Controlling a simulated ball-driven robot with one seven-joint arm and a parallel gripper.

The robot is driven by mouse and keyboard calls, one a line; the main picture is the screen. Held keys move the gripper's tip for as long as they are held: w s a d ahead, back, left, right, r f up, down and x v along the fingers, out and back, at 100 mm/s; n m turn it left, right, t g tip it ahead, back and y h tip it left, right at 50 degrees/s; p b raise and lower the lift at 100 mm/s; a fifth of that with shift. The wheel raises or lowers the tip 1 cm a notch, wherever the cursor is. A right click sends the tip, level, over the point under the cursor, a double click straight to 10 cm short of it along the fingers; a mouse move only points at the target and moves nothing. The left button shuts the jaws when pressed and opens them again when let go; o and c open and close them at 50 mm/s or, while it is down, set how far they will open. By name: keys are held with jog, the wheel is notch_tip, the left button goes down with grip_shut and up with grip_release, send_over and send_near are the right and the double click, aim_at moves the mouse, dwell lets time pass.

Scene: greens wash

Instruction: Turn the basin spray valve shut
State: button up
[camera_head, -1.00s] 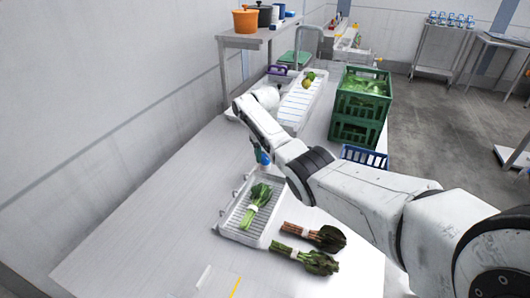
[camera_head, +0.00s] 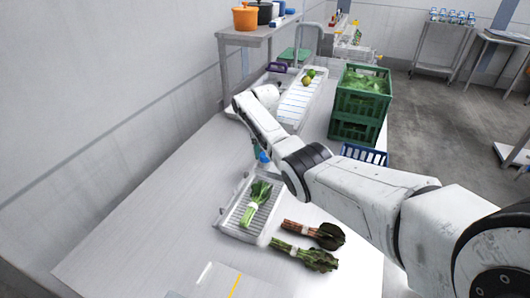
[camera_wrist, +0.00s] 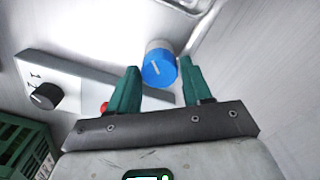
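A blue round knob (camera_wrist: 159,68) with a white line on its face sits on a pale collar in the wrist view; it appears to be the spray valve. My gripper (camera_wrist: 160,75) has its two green fingers apart, one on each side of the knob. The right finger looks very close to it; I cannot tell whether either finger touches. A black knob (camera_wrist: 45,96) with a white mark is on a pale panel (camera_wrist: 75,75) to the left. A small red part (camera_wrist: 104,107) shows beside the left finger.
Stacked green crates (camera_head: 362,98) stand right of the sink area, and a green crate edge (camera_wrist: 22,145) shows in the wrist view. A white tray (camera_head: 236,218) with greens (camera_head: 257,203) lies nearer. The table's left part is bare.

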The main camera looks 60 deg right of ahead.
aim_at(265, 154)
jog(key=o, duration=0.3)
notch_tip(265, 154, up, 11)
jog(key=shift+f+b, duration=0.15)
jog(key=shift+b, duration=0.25)
dwell(0.7)
